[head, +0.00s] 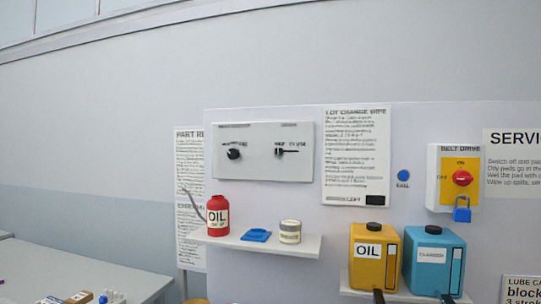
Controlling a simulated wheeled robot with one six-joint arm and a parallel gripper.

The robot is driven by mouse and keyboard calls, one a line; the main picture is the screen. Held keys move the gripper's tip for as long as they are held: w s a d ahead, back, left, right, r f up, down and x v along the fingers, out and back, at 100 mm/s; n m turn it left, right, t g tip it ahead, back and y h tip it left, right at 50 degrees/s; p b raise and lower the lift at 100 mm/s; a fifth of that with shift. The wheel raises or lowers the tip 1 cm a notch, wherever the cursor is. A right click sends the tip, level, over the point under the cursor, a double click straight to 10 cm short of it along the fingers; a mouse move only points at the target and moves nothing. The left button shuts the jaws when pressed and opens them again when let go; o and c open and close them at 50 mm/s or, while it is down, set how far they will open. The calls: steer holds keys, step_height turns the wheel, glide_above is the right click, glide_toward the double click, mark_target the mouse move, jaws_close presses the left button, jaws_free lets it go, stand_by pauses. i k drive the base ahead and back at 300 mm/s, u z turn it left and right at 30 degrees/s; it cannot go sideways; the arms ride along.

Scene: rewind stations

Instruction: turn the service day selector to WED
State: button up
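A white panel (264,153) on the grey board carries two black selectors. The left one is a round knob (234,153) with small lettering beside and above it. The right one (280,152) has a dark pointer reaching to the right, with lettering above it. The lettering is too small to read, so I cannot tell which is the service day selector or which day it points to. My gripper is not in view.
Below the panel, a shelf (300,246) holds a red oil can (218,216), a blue item (257,235) and a small tin (290,232). Yellow (372,262) and blue (432,264) containers stand at right. A belt drive switch (461,178) bears a blue padlock (462,214). A table (60,268) is lower left.

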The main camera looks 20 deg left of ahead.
mark_target(232, 154)
steer(key=z, duration=2.75)
steer(key=k, duration=2.9)
steer(key=u, duration=2.4)
steer(key=i, duration=0.5)
steer(key=u, duration=0.05)
